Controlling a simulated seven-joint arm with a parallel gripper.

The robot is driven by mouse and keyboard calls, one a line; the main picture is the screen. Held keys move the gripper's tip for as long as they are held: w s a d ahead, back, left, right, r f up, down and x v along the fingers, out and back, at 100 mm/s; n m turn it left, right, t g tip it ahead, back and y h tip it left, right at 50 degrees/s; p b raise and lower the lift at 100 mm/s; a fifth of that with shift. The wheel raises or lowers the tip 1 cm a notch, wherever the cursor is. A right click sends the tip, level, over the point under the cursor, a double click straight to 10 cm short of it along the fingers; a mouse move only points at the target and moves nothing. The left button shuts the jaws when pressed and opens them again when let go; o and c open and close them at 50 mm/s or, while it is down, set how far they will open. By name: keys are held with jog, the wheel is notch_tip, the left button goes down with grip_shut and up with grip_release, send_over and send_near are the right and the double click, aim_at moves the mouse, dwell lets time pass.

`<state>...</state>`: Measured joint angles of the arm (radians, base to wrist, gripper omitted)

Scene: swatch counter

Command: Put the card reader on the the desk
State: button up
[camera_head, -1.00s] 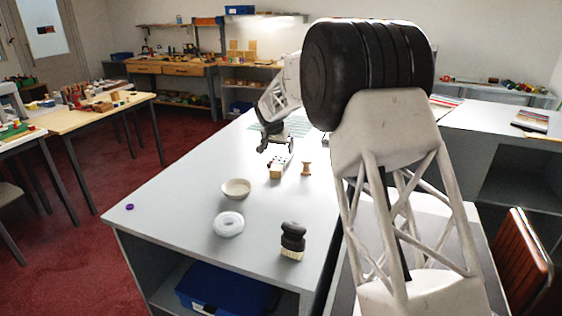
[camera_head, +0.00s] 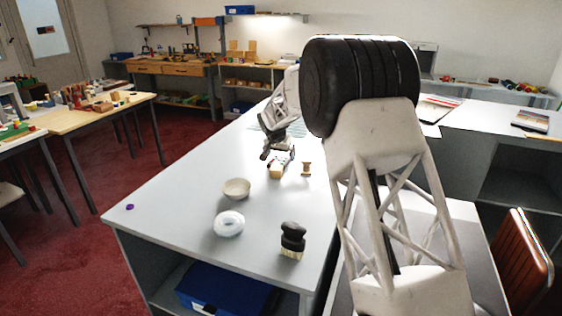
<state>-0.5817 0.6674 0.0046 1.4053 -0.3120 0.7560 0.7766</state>
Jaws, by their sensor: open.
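My gripper (camera_head: 278,156) is open, low over the far part of the pale grey desk (camera_head: 190,232). A small whitish item with dark marks, perhaps the card reader (camera_head: 283,163), shows at the fingers. The gripper partly covers it, so I cannot tell whether the fingers touch it or whether it rests on the desk.
A tan block (camera_head: 275,173) and a wooden spool (camera_head: 307,168) stand close to the gripper. Nearer are a cream bowl (camera_head: 237,189), a white ring (camera_head: 229,224), a black-handled brush (camera_head: 292,240) and a purple piece (camera_head: 130,207). The desk's left side is mostly clear.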

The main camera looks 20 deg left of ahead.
aim_at(281, 157)
jog(key=shift+x, duration=0.9)
jog(key=shift+c, duration=0.3)
jog(key=shift+r, duration=0.1)
jog(key=c, duration=1)
jog(key=shift+c, duration=0.2)
jog(key=shift+r, duration=0.1)
notch_tip(281, 157, up, 10)
jog(key=shift+d, duration=0.1)
